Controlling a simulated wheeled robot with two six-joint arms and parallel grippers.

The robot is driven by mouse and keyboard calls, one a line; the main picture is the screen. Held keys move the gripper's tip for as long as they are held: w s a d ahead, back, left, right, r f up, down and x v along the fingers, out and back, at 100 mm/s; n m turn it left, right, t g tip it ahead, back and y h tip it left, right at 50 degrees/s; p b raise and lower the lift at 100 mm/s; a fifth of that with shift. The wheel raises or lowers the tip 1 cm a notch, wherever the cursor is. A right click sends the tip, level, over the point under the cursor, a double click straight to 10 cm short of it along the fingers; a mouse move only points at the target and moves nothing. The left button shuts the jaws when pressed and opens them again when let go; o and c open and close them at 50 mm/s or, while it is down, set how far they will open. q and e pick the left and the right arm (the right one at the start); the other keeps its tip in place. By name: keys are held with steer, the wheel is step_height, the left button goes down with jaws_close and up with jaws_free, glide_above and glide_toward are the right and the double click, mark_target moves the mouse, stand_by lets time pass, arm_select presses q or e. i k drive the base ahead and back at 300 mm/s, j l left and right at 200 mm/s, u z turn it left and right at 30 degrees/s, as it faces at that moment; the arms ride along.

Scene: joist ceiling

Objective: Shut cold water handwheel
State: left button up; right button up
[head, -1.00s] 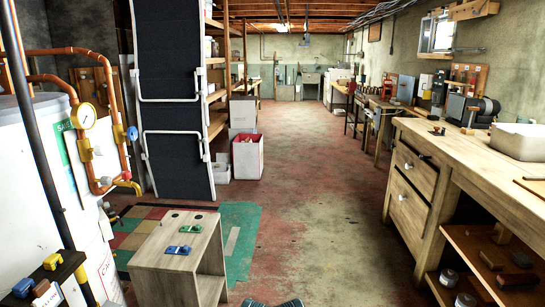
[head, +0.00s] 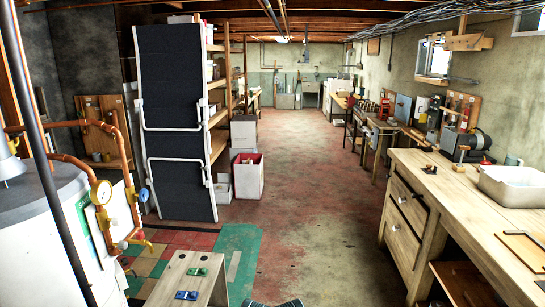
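A small blue-grey handwheel (head: 143,195) sits on the right-hand copper pipe at the left of the head view. It is small and seen at a slant, so how far it is turned cannot be told. A round gauge (head: 101,193) with a yellow rim is on the pipe left of it. The copper pipes (head: 70,162) run over a white tank (head: 45,235) at the lower left.
A dark upright pole (head: 45,170) stands in front of the tank. A wooden stool (head: 205,262) with blue and green parts on top stands right of it, near a folded cot (head: 178,120). A workbench (head: 475,215) lines the right. The middle floor (head: 310,190) is clear.

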mark_target(143, 195)
steer(key=k+l+u, duration=0.15)
steer(key=u, duration=1.2)
